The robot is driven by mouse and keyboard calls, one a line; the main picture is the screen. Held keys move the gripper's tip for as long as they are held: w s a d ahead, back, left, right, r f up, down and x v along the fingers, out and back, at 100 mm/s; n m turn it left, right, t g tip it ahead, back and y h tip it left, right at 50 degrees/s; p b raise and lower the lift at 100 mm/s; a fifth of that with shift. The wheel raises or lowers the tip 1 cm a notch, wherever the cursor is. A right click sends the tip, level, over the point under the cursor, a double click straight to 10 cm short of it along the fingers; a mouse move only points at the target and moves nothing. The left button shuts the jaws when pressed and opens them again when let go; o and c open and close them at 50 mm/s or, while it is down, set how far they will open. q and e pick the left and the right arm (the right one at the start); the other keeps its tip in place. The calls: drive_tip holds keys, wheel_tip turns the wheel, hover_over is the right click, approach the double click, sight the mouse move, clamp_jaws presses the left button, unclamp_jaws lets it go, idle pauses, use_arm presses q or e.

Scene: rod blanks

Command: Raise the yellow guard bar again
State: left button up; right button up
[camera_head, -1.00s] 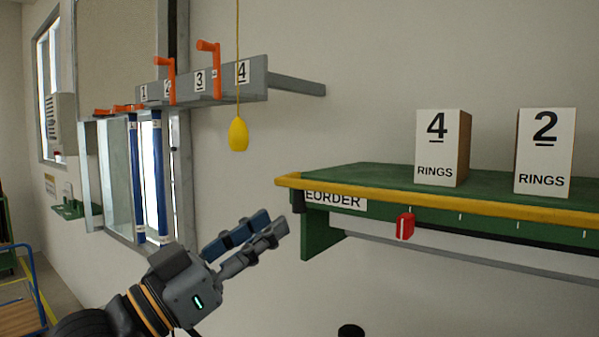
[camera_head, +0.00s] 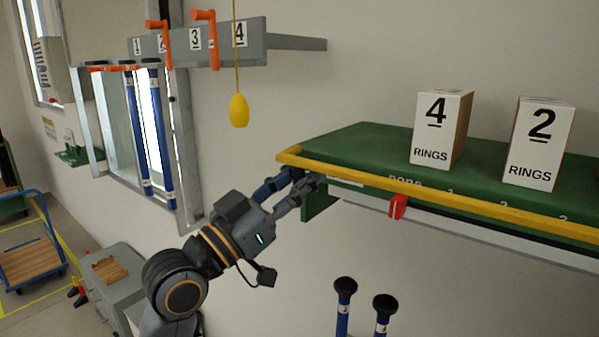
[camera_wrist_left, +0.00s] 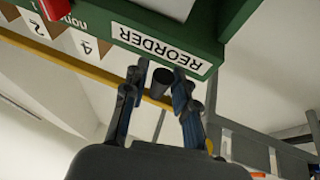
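The yellow guard bar (camera_head: 450,200) runs along the front edge of the green shelf (camera_head: 365,140). It also crosses the left wrist view (camera_wrist_left: 75,69). My left gripper (camera_head: 303,180) is at the shelf's left front corner, just below the bar's left end. In the wrist view its fingers (camera_wrist_left: 161,92) stand apart, with a dark cylindrical grip (camera_wrist_left: 160,83) and part of the bar showing between them. I cannot tell whether the fingers touch either. The gripper partly hides the REORDER label in the head view. My right gripper is not in view.
Two boxes marked RINGS, 4 (camera_head: 436,130) and 2 (camera_head: 538,145), stand on the shelf. A red block (camera_head: 398,207) sits at its front edge. A yellow pull (camera_head: 238,110) hangs on a cord. Black-topped blue rods (camera_head: 345,287) stand below; others hang at the left.

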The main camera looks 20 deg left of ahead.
use_arm(q)
clamp_jaws()
